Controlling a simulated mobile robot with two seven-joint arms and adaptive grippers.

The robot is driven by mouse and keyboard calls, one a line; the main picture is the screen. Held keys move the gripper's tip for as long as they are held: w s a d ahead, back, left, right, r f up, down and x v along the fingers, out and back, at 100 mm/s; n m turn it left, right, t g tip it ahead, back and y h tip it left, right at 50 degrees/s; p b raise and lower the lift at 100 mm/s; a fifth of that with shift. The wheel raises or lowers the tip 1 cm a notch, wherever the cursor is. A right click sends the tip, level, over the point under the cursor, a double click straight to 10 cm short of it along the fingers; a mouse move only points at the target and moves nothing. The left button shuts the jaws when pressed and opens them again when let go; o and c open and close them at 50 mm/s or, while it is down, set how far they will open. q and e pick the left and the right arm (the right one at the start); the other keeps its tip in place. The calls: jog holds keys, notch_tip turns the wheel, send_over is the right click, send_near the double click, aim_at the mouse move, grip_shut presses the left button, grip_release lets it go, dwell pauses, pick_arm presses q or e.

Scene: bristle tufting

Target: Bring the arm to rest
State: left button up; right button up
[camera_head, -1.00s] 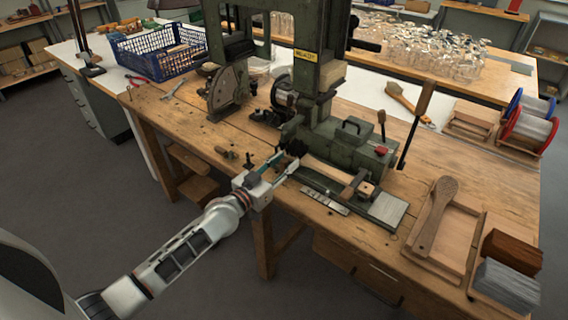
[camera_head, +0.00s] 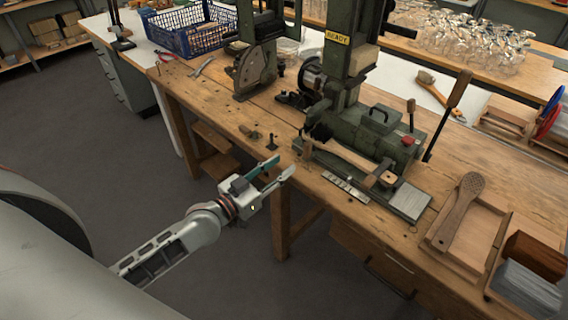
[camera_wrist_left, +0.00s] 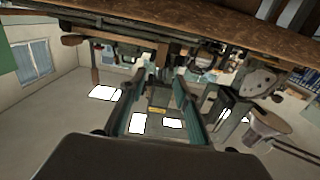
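My left arm reaches in from the left in the head view. Its gripper (camera_head: 285,164) is open and empty, apart from the bench, just off the front edge. In the left wrist view the two fingers of the gripper (camera_wrist_left: 163,80) stand apart with nothing between them. The green tufting machine (camera_head: 370,135) stands on the wooden bench (camera_head: 465,150), with a yellow sign reading READY. A wooden-handled piece (camera_head: 340,157) lies across the front of the machine. My right gripper does not show.
A drilled wooden paddle (camera_head: 460,210) lies in a wooden tray (camera_head: 487,240) at the right, beside brown and grey bristle bundles. A blue basket (camera_head: 190,32) stands at the back left. A brush (camera_head: 434,88) lies behind the machine. Open floor (camera_head: 130,150) surrounds my left arm.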

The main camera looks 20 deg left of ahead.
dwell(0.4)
pick_arm(q)
jog(key=s+d+f+g+y, duration=0.1)
jog(key=s+d+f+g, duration=0.1)
jog(key=s+f, duration=0.8)
jog(key=s+d+f+g+y, duration=0.2)
jog(key=s+d+f+g, duration=0.1)
jog(key=s+f, duration=0.7)
jog(key=shift+s+d+f+g+y, duration=0.15)
jog(key=shift+s+f+g+y, duration=0.2)
jog(key=shift+s+g, duration=0.55)
